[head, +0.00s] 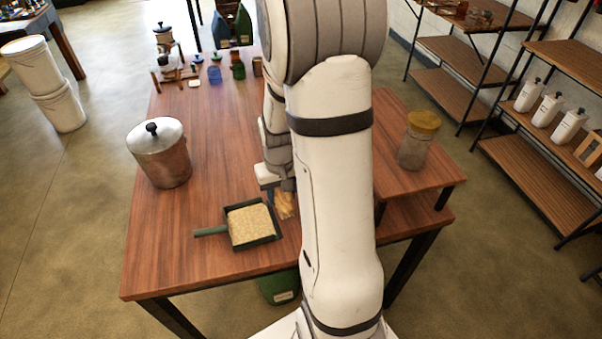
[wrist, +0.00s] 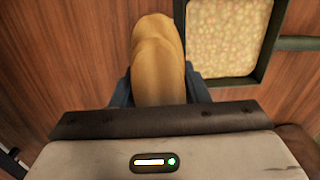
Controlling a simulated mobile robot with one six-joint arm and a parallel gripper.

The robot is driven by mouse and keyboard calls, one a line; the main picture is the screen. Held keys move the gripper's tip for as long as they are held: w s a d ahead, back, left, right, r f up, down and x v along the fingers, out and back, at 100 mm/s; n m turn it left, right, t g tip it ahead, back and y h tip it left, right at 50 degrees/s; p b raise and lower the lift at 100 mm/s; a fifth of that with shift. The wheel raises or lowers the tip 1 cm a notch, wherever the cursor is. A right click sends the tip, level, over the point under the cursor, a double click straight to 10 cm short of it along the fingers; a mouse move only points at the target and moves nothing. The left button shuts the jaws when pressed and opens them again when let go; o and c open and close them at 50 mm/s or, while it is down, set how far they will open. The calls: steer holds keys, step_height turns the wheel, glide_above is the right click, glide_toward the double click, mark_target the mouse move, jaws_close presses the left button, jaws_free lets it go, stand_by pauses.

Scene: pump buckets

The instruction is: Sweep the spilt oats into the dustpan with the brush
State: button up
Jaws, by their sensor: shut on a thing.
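The dark green dustpan (head: 276,238) lies on the wooden table with its handle pointing left; its rim also shows in the wrist view (wrist: 264,55). A layer of pale oats (head: 248,223) fills its floor, also seen in the wrist view (wrist: 224,35). My gripper (head: 279,192) is shut on the tan brush (head: 286,207), just right of the dustpan. In the wrist view the brush's rounded wooden body (wrist: 158,50) sits between my fingers, beside the dustpan and apart from it. Its bristles are hidden. I see no loose oats on the visible tabletop; my arm hides part of it.
A lidded metal pot (head: 160,160) stands on the table (head: 200,265) at left. A jar with a yellow lid (head: 417,140) stands on a raised board at right. Small bottles and a green grinder line the back. The front left tabletop is clear.

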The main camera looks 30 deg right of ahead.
steer(key=shift+r+p, duration=1.05)
steer(key=shift+r, duration=0.7)
